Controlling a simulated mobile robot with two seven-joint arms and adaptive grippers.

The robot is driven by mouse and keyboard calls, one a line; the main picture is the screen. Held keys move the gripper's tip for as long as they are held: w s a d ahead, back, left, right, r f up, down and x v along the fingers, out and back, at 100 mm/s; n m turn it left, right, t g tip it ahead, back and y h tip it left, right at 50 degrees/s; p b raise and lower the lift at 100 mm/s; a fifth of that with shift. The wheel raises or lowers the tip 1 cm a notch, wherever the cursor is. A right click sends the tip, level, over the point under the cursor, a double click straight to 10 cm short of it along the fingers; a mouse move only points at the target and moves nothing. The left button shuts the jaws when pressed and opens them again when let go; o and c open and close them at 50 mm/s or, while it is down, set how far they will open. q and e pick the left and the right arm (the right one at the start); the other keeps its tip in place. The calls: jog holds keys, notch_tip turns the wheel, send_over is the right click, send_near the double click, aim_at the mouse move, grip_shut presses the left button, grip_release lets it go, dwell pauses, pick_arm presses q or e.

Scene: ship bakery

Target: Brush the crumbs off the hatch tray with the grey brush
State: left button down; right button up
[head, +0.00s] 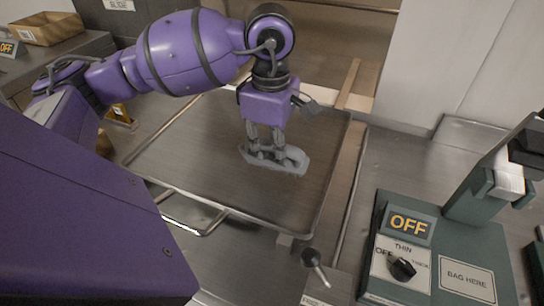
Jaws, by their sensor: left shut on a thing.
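The hatch tray (195,150) is a wide grey metal tray with a raised rim in the middle of the head view. My left gripper (265,147) points down over the tray's right half and is shut on the grey brush (290,164). The brush lies roughly level, low over the tray floor. I cannot tell whether its underside touches the tray. No crumbs can be made out on the visible part of the tray. My arm and gripper hide some of the tray's far side. My right gripper is not in view.
A green machine (450,255) with a black knob (402,268) and an OFF sign (408,224) stands at the lower right. A black-knobbed lever (313,260) sits near the tray's front right corner. A cardboard box (45,28) is at the far left.

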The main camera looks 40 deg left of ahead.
pick_arm(q)
jog(key=shift+s+a+r+p, duration=0.1)
jog(key=shift+a+r+p, duration=0.1)
jog(key=shift+r, duration=0.3)
jog(key=shift+a+r+p, duration=0.1)
jog(key=shift+a+r, duration=0.1)
jog(key=shift+r, duration=0.7)
notch_tip(320, 180, up, 2)
jog(key=shift+d+r+p, duration=0.15)
jog(key=shift+p, duration=0.5)
jog(key=shift+r, duration=0.35)
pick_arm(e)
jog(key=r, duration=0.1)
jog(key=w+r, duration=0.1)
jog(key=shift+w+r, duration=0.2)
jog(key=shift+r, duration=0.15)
